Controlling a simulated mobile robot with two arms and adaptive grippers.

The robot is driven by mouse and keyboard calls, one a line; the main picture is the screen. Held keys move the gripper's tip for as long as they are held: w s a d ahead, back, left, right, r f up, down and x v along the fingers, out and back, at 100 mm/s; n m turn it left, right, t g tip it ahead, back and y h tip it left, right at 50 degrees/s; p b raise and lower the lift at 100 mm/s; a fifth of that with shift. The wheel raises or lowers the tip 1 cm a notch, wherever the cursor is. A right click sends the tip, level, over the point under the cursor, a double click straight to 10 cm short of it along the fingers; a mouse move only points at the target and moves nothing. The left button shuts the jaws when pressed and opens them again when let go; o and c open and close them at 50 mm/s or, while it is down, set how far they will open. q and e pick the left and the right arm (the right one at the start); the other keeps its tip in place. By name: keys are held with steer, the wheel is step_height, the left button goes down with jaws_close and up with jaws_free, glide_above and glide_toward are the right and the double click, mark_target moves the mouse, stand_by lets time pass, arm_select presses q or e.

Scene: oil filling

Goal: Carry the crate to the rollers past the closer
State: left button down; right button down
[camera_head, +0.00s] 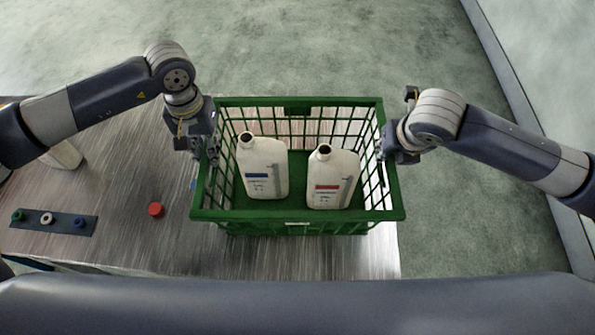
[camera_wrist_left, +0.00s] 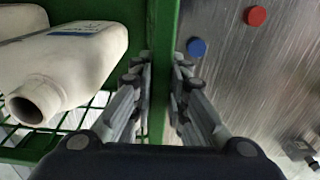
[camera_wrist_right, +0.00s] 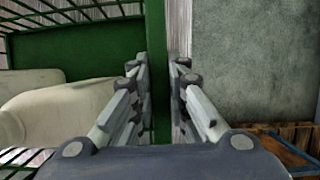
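The green crate (camera_head: 297,215) is at the right end of the metal table, its right side reaching the table's edge. I cannot tell whether it rests on the table or is just above it. Inside stand two white open-necked bottles, one with a blue label mark (camera_head: 264,168) and one with a red one (camera_head: 332,178). My left gripper (camera_head: 208,150) has its fingers on both sides of the crate's left wall, closed on it (camera_wrist_left: 162,85). My right gripper (camera_head: 384,152) grips the right wall likewise (camera_wrist_right: 160,85).
The metal table (camera_head: 120,200) extends left. On it are a red cap (camera_head: 156,209), a blue cap (camera_wrist_left: 196,47) close to the crate's left side, a dark strip (camera_head: 35,222) with several caps, and a white container (camera_head: 65,154) partly behind my left arm. Open floor (camera_head: 480,210) lies right.

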arm_select(q)
steer(key=shift+w+r, duration=0.15)
steer(key=shift+r, duration=0.05)
arm_select(e)
steer(key=shift+w+r, duration=0.15)
steer(key=shift+r, duration=0.05)
